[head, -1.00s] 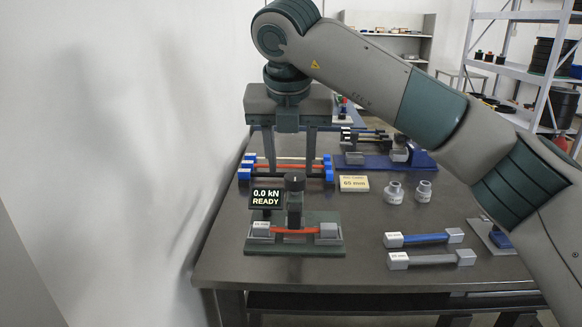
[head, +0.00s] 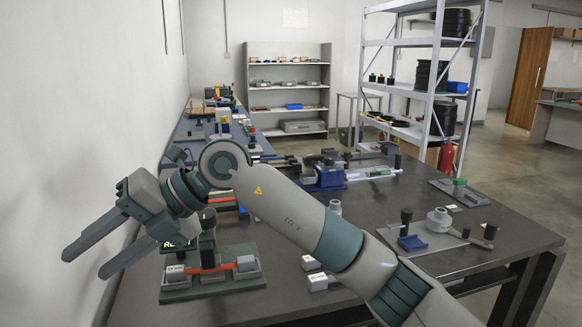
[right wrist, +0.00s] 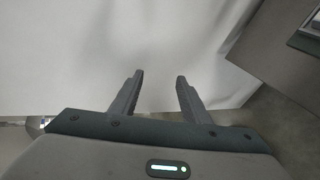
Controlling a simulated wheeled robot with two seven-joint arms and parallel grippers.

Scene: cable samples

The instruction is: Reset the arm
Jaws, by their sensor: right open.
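My right arm reaches across the table from the lower right in the head view. Its gripper (head: 84,254) points to the lower left, beside the left edge of the table (head: 400,190). The two fingers are apart with nothing between them. In the right wrist view the open fingers (right wrist: 158,80) face a bare, pale wall. My left gripper is in neither view.
A blue device (head: 328,176) and a plate with a grey weight (head: 438,218) stand farther right. The wall (head: 60,130) is close at left.

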